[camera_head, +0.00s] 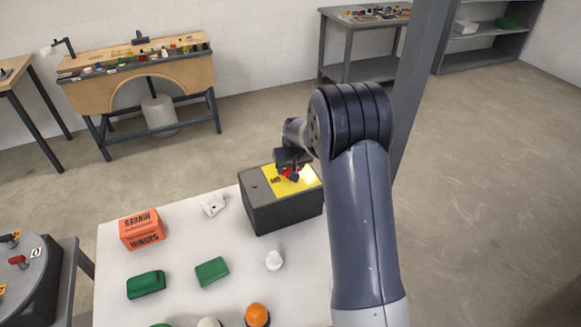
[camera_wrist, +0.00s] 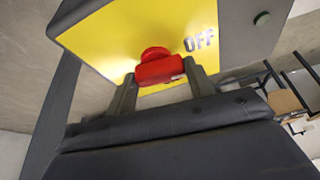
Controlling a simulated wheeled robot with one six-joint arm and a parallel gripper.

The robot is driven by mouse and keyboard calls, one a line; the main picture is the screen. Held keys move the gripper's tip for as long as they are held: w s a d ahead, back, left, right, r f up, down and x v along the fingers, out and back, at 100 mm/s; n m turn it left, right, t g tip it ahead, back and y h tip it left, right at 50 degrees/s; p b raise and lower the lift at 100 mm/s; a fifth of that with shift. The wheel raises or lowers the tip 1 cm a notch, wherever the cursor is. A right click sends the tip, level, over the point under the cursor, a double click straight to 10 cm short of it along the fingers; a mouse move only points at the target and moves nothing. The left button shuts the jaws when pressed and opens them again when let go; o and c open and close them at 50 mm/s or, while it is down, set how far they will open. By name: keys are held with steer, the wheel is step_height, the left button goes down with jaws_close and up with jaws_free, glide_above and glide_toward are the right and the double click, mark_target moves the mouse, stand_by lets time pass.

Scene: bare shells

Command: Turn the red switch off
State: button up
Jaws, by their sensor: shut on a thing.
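The red switch (camera_wrist: 160,68) sits on the yellow plate (camera_wrist: 115,42) of a dark grey box (camera_head: 284,210) on the white table. In the wrist view, its red handle lies between the two fingers of my gripper (camera_wrist: 160,78), which is shut on it. The word OFF (camera_wrist: 199,40) shows on the plate to the right of the switch. In the head view, my gripper (camera_head: 291,166) reaches down over the box top and partly hides the red switch (camera_head: 288,173).
An orange HINGES box (camera_head: 142,230), green blocks (camera_head: 212,271), a white knob-like piece (camera_head: 274,260) and an orange dome (camera_head: 257,314) stand on the white table (camera_head: 185,255). Another red lever (camera_head: 18,260) is on a round grey unit at far left. Workbenches stand behind.

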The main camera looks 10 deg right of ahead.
steer(key=shift+c, duration=0.9)
steer(key=shift+f+n+b, duration=0.2)
steer(key=shift+n+b, duration=0.1)
steer(key=shift+b, duration=0.3)
steer(key=shift+n+y+b, duration=0.3)
steer(key=shift+n+b, duration=0.2)
steer(key=shift+b, duration=0.25)
steer(key=shift+r+n, duration=0.15)
steer(key=shift+n, duration=0.15)
steer(key=o, duration=1)
steer(key=shift+r, duration=0.1)
